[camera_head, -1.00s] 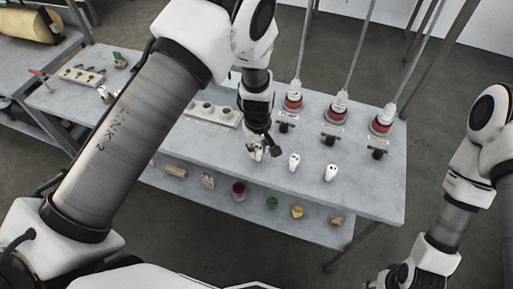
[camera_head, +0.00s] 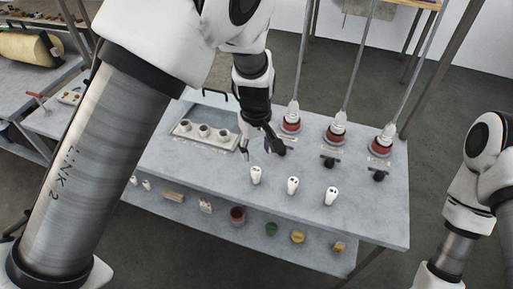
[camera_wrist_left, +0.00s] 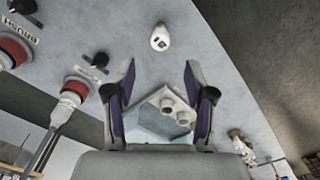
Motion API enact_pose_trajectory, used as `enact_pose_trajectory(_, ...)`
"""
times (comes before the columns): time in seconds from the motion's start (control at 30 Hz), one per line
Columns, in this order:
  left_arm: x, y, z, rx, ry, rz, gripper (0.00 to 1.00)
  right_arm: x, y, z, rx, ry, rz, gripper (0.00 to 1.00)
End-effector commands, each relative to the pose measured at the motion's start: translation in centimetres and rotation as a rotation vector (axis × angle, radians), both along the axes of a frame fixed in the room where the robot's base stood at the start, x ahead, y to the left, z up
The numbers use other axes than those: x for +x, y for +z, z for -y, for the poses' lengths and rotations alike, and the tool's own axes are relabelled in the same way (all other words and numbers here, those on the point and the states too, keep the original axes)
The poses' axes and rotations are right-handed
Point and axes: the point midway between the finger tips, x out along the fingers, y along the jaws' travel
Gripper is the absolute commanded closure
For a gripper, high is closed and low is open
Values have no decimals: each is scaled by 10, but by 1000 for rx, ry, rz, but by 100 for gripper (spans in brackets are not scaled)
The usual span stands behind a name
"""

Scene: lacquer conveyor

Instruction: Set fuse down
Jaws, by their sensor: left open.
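My left gripper (camera_head: 259,147) is open and empty above the lacquer-grey table (camera_head: 210,168). A white fuse (camera_head: 256,174) stands on the table just in front of it, apart from the fingers. In the left wrist view the same kind of white fuse (camera_wrist_left: 159,38) with dark holes on top shows beyond the spread fingertips (camera_wrist_left: 160,78). Two more white fuses, a middle one (camera_head: 293,185) and a right one (camera_head: 331,196), stand in a row to its right. My right gripper is out of view; only its arm shows at the right.
A socket block (camera_head: 205,134) with round white sockets lies behind left of the gripper; it also shows in the wrist view (camera_wrist_left: 150,118). Red-ringed fittings on rods (camera_head: 336,133), with black knobs (camera_head: 329,162), stand at the back.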

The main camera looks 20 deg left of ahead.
Motion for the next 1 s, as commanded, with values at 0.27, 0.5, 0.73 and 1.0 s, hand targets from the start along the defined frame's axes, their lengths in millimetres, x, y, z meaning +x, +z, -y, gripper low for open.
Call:
enact_pose_trajectory(0.27,-1,19,0,-1,0,-1,46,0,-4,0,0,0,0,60)
enact_pose_trajectory(0.5,-29,-47,-32,34,-87,-24,46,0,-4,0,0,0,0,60)
enact_pose_trajectory(0.73,-174,-190,-96,57,-471,-60,46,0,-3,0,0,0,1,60)
enact_pose_trajectory(1.0,-271,-218,-101,-3,-707,-19,46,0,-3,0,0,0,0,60)
